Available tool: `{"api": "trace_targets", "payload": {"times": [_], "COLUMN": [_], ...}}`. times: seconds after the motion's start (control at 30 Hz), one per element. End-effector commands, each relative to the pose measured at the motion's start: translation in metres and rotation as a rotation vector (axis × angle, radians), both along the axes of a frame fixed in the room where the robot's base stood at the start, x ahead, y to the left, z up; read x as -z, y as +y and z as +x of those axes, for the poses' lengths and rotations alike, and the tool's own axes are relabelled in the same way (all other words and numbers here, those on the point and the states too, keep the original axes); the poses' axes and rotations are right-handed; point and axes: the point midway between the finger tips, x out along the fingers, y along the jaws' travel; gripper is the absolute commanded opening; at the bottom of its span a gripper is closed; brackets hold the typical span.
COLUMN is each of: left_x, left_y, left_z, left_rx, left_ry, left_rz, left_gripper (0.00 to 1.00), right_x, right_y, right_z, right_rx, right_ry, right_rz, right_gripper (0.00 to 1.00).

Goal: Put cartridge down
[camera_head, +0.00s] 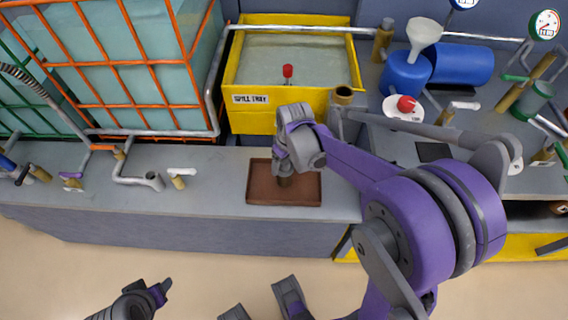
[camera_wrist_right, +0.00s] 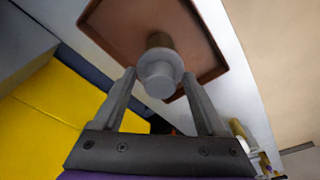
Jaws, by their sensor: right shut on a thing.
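The cartridge (camera_wrist_right: 160,75) shows in the right wrist view as a pale grey stepped cap on a brown-gold body. In the head view a small dark piece of it (camera_head: 285,182) shows below my right gripper (camera_head: 286,168), over the brown tray (camera_head: 257,195). My right gripper is shut on the cartridge, its fingers on either side of it in the right wrist view (camera_wrist_right: 160,78). The cartridge's lower end is hidden, so I cannot tell whether it touches the tray. Parts of my left arm (camera_head: 140,300) show at the bottom left; its jaw opening is unclear.
A yellow spill tray (camera_head: 250,112) with a red-topped item (camera_head: 287,74) stands behind the brown tray. Pipes and small valves (camera_head: 180,178) line the bench to the left.

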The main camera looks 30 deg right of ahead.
Motion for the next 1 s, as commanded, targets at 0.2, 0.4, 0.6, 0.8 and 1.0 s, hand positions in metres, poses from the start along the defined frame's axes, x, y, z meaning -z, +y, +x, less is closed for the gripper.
{"api": "trace_targets", "payload": {"times": [0.2,0.4,0.6,0.8,1.0], "left_x": [0.001,0.005,0.003,0.002,-0.005], "left_y": [0.000,0.000,0.000,0.000,0.000], "left_z": [0.000,0.000,0.000,0.000,0.000], "left_rx": [0.000,0.000,0.000,0.000,0.000], "left_ry": [0.000,0.002,0.001,0.001,-0.002], "left_rz": [0.000,0.000,0.000,0.000,0.000], "left_gripper": [0.53,0.53,0.53,0.53,0.53], "right_x": [0.004,0.009,0.008,0.006,-0.017], "right_y": [0.000,0.000,0.000,0.000,-0.001], "right_z": [0.000,0.000,0.000,0.000,-0.003], "right_rx": [0.000,0.000,0.000,0.000,0.001], "right_ry": [0.000,0.000,0.000,0.000,-0.001], "right_rz": [0.000,0.000,0.000,0.000,0.000], "right_gripper": [0.39,0.39,1.00,1.00,1.00]}}
